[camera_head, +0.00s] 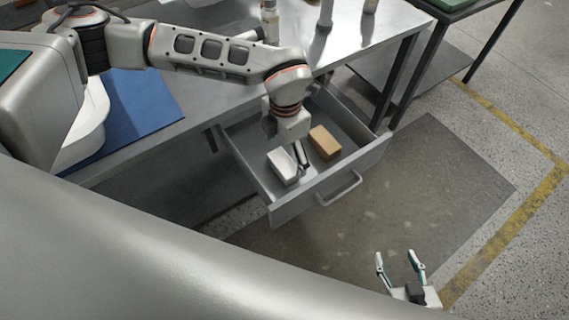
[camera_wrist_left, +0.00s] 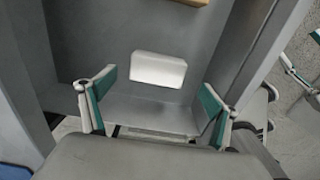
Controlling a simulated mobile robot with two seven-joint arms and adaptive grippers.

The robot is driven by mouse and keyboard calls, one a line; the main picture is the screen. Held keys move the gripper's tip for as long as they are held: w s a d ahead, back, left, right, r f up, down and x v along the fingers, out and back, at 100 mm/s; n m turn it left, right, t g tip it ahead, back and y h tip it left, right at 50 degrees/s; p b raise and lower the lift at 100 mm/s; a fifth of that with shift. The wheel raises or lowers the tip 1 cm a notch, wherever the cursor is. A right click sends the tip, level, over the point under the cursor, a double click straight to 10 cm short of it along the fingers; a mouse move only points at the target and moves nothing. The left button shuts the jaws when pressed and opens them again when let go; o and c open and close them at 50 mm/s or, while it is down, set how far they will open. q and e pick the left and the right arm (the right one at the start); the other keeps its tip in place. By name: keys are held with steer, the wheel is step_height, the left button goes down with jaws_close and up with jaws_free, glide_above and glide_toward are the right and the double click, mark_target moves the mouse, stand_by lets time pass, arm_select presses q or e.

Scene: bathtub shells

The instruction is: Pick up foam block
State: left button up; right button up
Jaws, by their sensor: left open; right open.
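A white block (camera_head: 283,166), which looks like the foam block, lies in the open metal drawer (camera_head: 252,176) near its left wall. A tan block (camera_head: 325,143) lies to its right in the same drawer. My left gripper (camera_head: 301,160) points down into the drawer, beside the white block's right side in the head view. In the left wrist view, the white block (camera_wrist_left: 158,70) shows beyond and between the spread fingers of my left gripper (camera_wrist_left: 155,98), which holds nothing. My right gripper (camera_head: 400,262) is open and empty, low over the floor at the right.
The drawer's front panel with its handle (camera_head: 340,190) and its side walls surround the blocks. The steel table (camera_head: 225,92) stands above the drawer, with a blue mat (camera_head: 140,112) and bottles (camera_head: 270,22) on it. The floor in front is clear.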

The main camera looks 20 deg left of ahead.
mark_target(284, 163)
arm_select(q)
steer(key=f, duration=0.3)
steer(key=f+b, duration=0.1)
steer(key=f, duration=0.1)
steer(key=shift+a+f, duration=0.2)
steer(key=shift+f, duration=0.2)
steer(key=c, duration=0.8)
